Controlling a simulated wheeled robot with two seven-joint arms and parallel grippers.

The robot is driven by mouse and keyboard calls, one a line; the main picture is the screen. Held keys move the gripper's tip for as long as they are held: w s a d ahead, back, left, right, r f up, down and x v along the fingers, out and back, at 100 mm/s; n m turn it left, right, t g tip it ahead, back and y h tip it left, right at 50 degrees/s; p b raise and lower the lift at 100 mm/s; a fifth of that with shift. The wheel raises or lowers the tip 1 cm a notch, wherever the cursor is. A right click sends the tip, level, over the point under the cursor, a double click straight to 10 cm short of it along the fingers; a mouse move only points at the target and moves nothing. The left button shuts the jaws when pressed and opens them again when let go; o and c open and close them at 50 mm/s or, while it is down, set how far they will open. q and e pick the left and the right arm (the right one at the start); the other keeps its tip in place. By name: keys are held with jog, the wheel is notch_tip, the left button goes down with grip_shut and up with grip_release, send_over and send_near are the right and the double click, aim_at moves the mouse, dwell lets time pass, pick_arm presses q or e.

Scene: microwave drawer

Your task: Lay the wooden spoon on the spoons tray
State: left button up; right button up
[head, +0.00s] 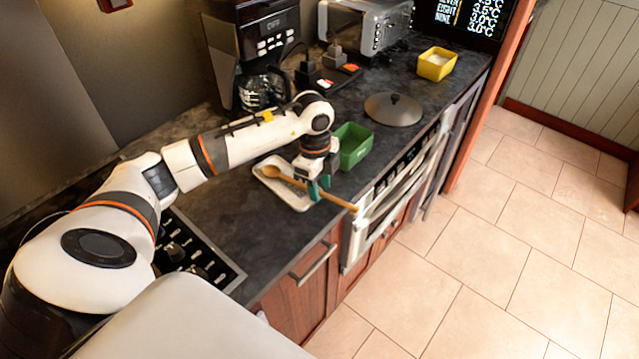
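The wooden spoon (340,202) has its bowl end over the pale spoons tray (291,200) on the dark counter. Its handle reaches past the tray's right side toward the counter's front edge. My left gripper (319,187) points down at the tray's right end, its teal fingers closed around the handle. I cannot tell whether the spoon touches the tray or is held just above it. My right gripper is not in view.
A green container (353,146) stands close behind and right of my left gripper. A pan lid (393,109) and yellow container (436,64) are farther along. An oven handle (400,185) juts out in front.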

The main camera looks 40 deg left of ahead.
pick_arm(q)
jog(key=o, duration=0.5)
jog(key=shift+o, duration=0.2)
notch_tip(320, 180, up, 12)
jog(key=a+b, duration=0.1)
jog(key=b, duration=0.1)
